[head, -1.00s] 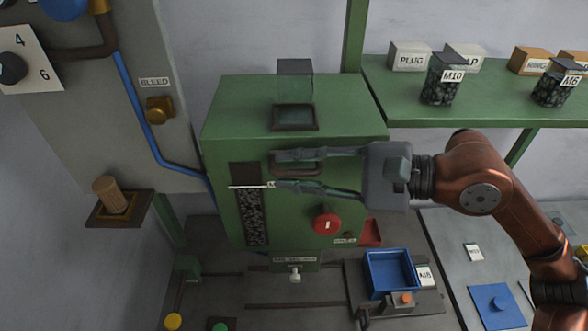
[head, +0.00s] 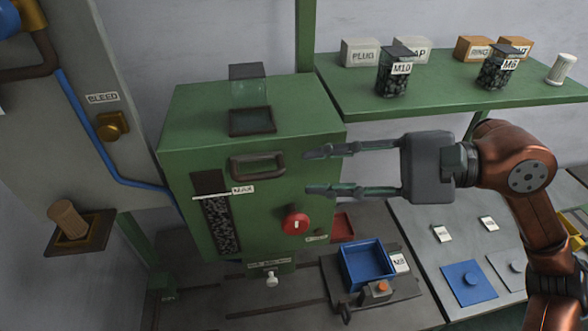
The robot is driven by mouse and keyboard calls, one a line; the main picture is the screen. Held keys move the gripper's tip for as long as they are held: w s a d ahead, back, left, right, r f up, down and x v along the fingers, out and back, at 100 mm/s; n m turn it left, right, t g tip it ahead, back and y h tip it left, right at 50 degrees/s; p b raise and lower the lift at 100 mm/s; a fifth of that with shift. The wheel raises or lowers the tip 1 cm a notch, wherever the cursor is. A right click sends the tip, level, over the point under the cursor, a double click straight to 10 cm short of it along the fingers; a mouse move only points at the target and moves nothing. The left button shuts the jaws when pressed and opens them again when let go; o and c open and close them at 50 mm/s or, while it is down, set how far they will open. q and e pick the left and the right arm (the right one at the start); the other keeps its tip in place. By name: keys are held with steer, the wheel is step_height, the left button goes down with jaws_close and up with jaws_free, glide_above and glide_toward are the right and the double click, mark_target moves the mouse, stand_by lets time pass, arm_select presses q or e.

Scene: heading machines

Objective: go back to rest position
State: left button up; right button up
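My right gripper (head: 322,170) is open and empty. Its two fingers point left, in front of the right part of the green machine (head: 262,205). The machine's handle (head: 257,165) is left of the fingertips, with a visible gap between them in the picture. The red knob (head: 295,223) is below the lower finger. A sight window with dark pieces (head: 221,224) and a MAX label (head: 243,190) is on the machine's front. My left gripper is not in view.
A green shelf (head: 440,98) with jars and small boxes is behind my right arm. A blue bin (head: 367,264) stands below the gripper. A wooden peg (head: 68,219) stands on a bracket at left. A grey panel with a brass BLEED knob (head: 112,126) is also at left.

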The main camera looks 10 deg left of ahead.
steer(key=shift+d+r, duration=0.1)
steer(key=shift+d, duration=0.5)
